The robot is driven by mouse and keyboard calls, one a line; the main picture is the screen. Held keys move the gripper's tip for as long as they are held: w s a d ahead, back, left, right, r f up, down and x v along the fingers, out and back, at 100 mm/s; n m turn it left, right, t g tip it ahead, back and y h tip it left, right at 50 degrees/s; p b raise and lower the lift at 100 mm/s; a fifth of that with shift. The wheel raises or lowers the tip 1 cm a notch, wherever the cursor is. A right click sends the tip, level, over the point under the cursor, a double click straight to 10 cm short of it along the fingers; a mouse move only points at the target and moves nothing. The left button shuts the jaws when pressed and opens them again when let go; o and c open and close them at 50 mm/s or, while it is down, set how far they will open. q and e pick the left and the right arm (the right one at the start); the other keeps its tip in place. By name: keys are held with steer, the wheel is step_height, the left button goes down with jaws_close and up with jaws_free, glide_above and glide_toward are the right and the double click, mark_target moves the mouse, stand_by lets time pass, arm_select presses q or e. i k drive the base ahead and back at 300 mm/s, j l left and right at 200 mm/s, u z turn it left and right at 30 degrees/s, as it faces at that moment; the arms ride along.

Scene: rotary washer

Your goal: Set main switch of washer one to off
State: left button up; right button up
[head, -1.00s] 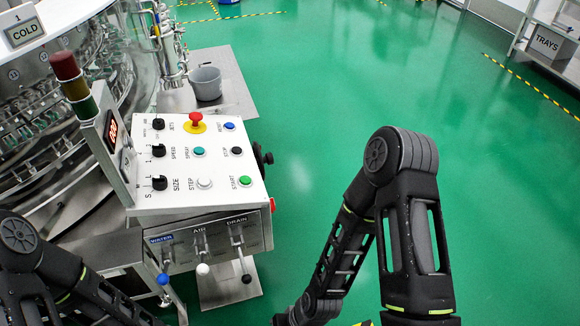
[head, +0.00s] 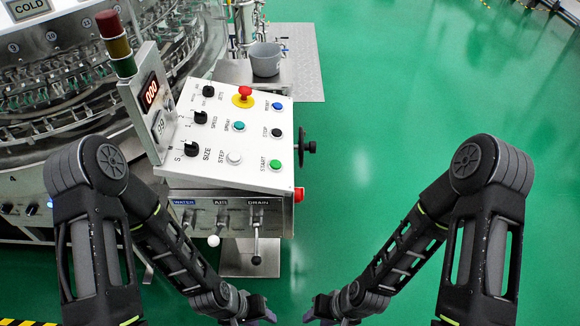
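The washer's control panel (head: 262,182) stands left of centre, with a white sloped face of knobs and buttons. A black rotary handle (head: 308,146) sticks out of its right side. A red part (head: 298,194) sits lower on the same side. I cannot read a main switch label on either one. My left gripper (head: 268,313) is low in the picture, in front of the panel and apart from it. My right gripper (head: 308,314) is beside it to the right, also touching nothing visible. The fingers are small and partly cut off by the bottom edge.
Water, air and drain levers (head: 256,235) hang below the panel. A display post (head: 151,105) with a signal tower (head: 115,45) stands at its left. A grey bucket (head: 265,62) stands behind. The green floor (head: 400,110) to the right is clear.

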mark_target(299, 193)
steer(key=k, duration=0.65)
steer(key=i, duration=1.25)
steer(key=i+l+u, duration=0.15)
steer(key=l+u, duration=0.55)
steer(key=l, duration=0.2)
steer(key=i+l+u, duration=0.1)
steer(key=l+u, duration=0.2)
steer(key=l, duration=0.25)
